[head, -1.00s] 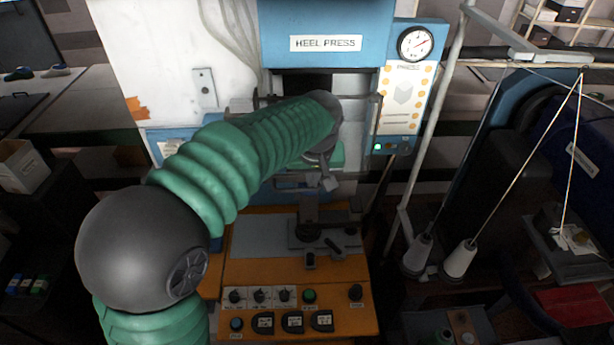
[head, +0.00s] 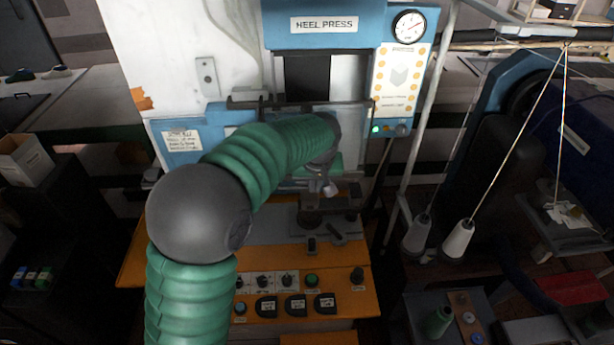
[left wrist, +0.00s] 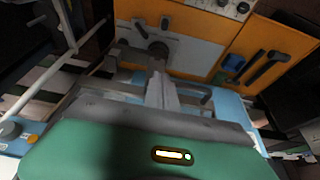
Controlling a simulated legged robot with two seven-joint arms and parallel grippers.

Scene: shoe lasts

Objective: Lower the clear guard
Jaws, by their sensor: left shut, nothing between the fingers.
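The clear guard (head: 352,118) is a see-through pane with a dark bar along its top, on the front of the blue heel press (head: 370,22). Its bar crosses below the dark opening, a little above the green light. My left arm reaches across the front of the guard. My left gripper (head: 328,190) is shut and empty by the guard's lower part, above the press's work plate. In the left wrist view its grey fingers (left wrist: 162,92) point toward the plate. The guard's lower edge is partly hidden by my arm, and I cannot tell whether the fingers touch it. My right gripper is not in view.
An orange control panel (head: 345,303) with knobs and buttons lies below the plate. A dark clamp fixture (head: 312,218) stands on the plate. Thread cones (head: 457,240) and a pale upright post (head: 432,100) stand at the right. A white box (head: 25,160) is at far left.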

